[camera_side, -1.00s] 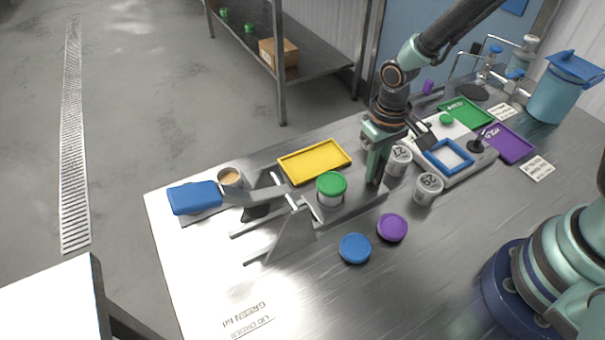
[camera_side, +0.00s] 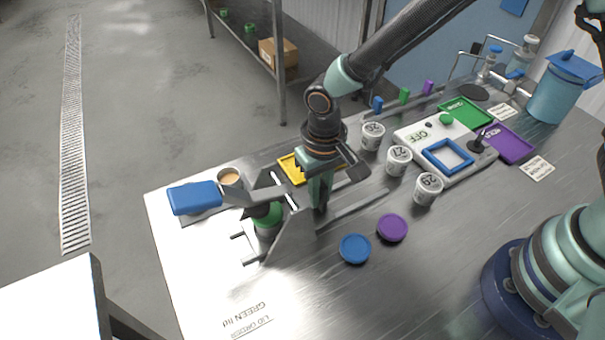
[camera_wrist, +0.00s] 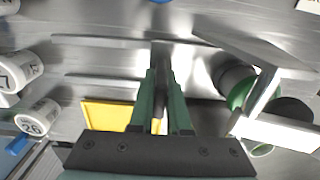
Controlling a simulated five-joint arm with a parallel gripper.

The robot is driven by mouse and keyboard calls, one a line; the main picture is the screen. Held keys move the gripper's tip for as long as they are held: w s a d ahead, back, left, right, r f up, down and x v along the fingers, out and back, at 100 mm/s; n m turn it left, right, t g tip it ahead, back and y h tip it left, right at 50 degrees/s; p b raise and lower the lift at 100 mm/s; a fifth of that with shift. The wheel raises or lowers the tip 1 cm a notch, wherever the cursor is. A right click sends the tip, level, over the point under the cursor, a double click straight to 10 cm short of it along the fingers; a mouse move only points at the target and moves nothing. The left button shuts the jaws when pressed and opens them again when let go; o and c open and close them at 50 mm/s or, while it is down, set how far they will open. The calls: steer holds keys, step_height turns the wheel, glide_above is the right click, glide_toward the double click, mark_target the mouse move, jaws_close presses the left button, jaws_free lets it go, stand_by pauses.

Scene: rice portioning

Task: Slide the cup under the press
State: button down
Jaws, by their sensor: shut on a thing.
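The cup with the green lid (camera_side: 266,222) stands between the metal walls of the press (camera_side: 292,228), below its lever arm. The arm and walls hide part of the cup. The cup also shows in the wrist view (camera_wrist: 238,88), right of the fingers.
The yellow tray (camera_side: 291,169) lies behind my gripper. Blue (camera_side: 355,248) and purple (camera_side: 392,228) lids lie in front of the track.

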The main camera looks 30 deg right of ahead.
steer(key=shift+a, duration=0.85)
steer(key=c, duration=0.9)
jaws_free()
steer(key=shift+d, duration=0.1)
steer(key=shift+r, duration=0.25)
step_height(320, 180, up, 12)
steer(key=shift+f, duration=0.15)
